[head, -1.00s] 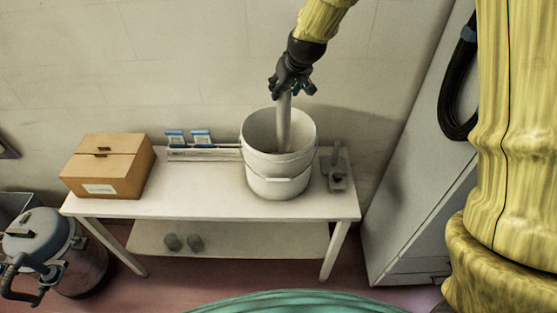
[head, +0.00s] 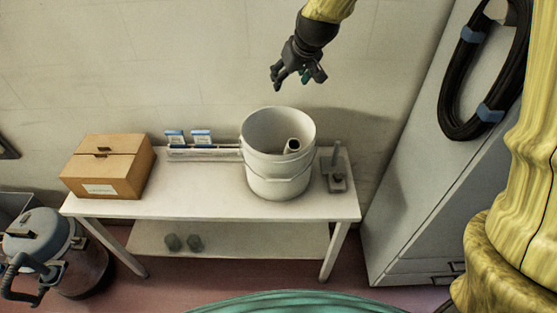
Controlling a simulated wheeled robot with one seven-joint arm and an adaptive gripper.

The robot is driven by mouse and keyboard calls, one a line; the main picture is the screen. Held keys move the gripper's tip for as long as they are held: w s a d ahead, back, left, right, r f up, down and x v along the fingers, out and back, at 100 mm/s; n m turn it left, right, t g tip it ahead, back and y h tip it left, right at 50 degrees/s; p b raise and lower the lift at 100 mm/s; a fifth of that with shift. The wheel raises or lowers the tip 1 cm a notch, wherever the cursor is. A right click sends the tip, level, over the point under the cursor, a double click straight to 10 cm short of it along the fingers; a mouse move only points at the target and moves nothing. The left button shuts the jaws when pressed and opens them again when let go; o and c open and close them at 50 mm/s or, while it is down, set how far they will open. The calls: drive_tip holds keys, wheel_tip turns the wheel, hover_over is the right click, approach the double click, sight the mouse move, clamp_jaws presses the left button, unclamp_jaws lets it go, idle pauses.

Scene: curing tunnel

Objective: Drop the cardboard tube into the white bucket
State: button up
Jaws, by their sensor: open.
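The white bucket (head: 277,187) stands upright on the white table. The cardboard tube (head: 292,147) is inside the bucket, leaning toward its right inner wall. Its open upper end shows just below the rim, and its lower part is hidden by the bucket's front wall. My gripper (head: 292,80) is open and empty above the bucket, clear of both the rim and the tube.
The white table (head: 200,205) also bears a cardboard box (head: 108,166) at left, a rack with blue-topped items (head: 190,140) behind, and a grey metal fixture (head: 337,170) right of the bucket. A grey cabinet (head: 400,200) with a hanging black hose (head: 455,100) stands at right.

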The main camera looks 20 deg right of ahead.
drive_tip(key=shift+v, duration=2.5)
